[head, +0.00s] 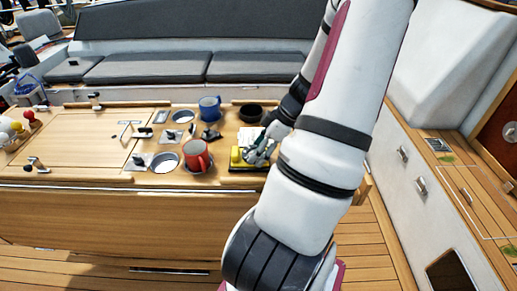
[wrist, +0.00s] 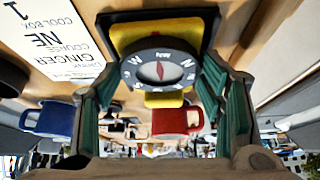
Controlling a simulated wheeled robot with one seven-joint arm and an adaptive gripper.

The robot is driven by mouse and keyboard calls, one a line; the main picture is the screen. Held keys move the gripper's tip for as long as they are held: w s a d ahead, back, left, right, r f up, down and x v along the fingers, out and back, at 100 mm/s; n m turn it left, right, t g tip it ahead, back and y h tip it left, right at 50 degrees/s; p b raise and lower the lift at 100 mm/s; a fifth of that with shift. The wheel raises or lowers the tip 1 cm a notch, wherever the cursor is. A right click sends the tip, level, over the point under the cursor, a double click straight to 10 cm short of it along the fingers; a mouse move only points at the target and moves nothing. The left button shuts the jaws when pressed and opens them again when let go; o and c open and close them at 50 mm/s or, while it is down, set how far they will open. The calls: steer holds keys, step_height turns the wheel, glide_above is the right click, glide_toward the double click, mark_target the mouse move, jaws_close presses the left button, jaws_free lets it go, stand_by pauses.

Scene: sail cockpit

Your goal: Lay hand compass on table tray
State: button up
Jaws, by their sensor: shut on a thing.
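The hand compass (wrist: 160,72) has a yellow body and a black dial with white letters and a red needle. My gripper (wrist: 160,85) is shut on it, with a green-lined finger on each side. In the head view my gripper (head: 261,152) is at the right part of the table, and the yellow of the compass (head: 237,155) shows at its left. A dark flat tray (head: 246,169) lies just under the compass there; its dark rim also shows behind the compass in the wrist view (wrist: 207,22). I cannot tell whether compass and tray touch.
A red mug (head: 196,157) stands left of my gripper, a blue mug (head: 210,107) behind it. A black bowl (head: 251,112) and a printed white sheet (wrist: 55,38) are close by. The table's left part (head: 75,150) is mostly clear. My arm hides the right end.

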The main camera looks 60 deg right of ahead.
steer(key=o, duration=1.9)
steer(key=v, duration=1.2)
steer(key=shift+p, duration=0.4)
steer(key=shift+a, duration=0.1)
